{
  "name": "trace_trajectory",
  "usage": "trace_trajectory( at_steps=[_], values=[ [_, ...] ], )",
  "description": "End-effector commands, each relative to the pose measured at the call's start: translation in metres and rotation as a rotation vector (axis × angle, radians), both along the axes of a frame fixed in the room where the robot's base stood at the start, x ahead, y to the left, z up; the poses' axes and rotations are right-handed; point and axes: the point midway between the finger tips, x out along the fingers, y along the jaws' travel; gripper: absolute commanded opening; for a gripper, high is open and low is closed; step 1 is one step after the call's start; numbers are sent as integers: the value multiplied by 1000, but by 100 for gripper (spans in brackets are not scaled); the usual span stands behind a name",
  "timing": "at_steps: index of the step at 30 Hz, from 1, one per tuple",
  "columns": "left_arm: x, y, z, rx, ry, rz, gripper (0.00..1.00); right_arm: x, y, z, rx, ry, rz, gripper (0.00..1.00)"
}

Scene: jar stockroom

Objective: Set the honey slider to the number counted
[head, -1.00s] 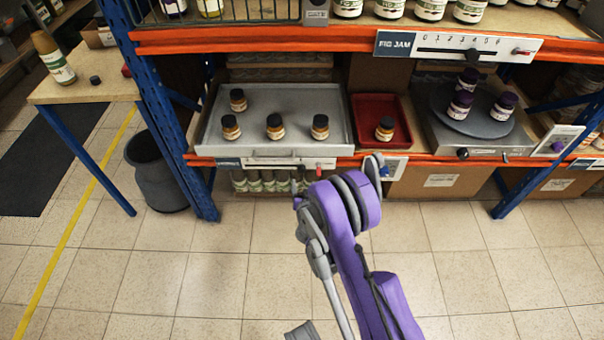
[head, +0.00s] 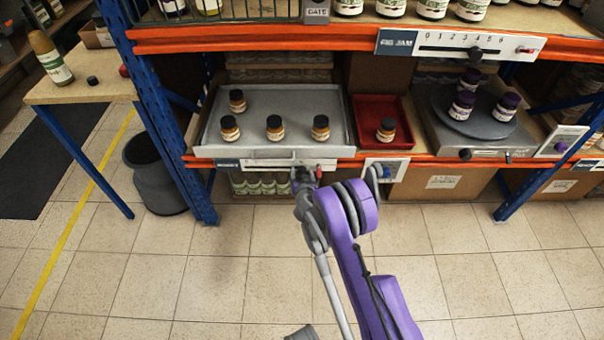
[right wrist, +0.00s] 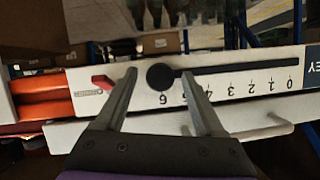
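The honey slider (head: 268,163) is a white strip on the shelf edge below the grey honey tray (head: 214,140). The right wrist view shows its scale upside down, with numbers from 0 to 6 and a dark slot. Its round black knob (right wrist: 160,77) stands at the 6 end, near a red marker (right wrist: 103,82). My right gripper (right wrist: 160,76) is open, one finger on each side of the knob, with gaps visible. In the head view the right gripper (head: 306,174) covers the strip's right end. Several amber honey jars (head: 274,128) stand in the tray. My left gripper is not in view.
A red tray (head: 366,106) beside the honey tray holds one amber jar (head: 386,130). Purple-lidded jars (head: 503,107) stand on a round turntable (head: 448,117) at right. The fig jam slider (head: 440,46) is on the shelf above. A white handle (right wrist: 265,131) is close to the fingers.

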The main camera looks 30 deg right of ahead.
Motion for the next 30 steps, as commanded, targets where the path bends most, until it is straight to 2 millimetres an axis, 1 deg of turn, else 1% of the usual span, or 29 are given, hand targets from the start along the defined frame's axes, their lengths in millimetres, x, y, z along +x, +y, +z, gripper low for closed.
trace_trajectory(
  at_steps=[1,5,6,8,9,11,12,30],
  values=[
    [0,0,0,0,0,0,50,0,0,0,0,0,0,61],
    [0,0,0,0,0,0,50,0,0,0,0,0,0,38],
    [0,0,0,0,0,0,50,0,0,0,0,0,0,30],
    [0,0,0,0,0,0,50,0,0,0,0,0,0,20],
    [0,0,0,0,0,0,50,0,0,0,0,0,0,12],
    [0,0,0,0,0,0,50,0,0,0,0,0,0,2],
    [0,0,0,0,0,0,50,0,0,0,0,0,0,0],
    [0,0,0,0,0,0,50,0,0,0,0,0,0,0]
  ],
)
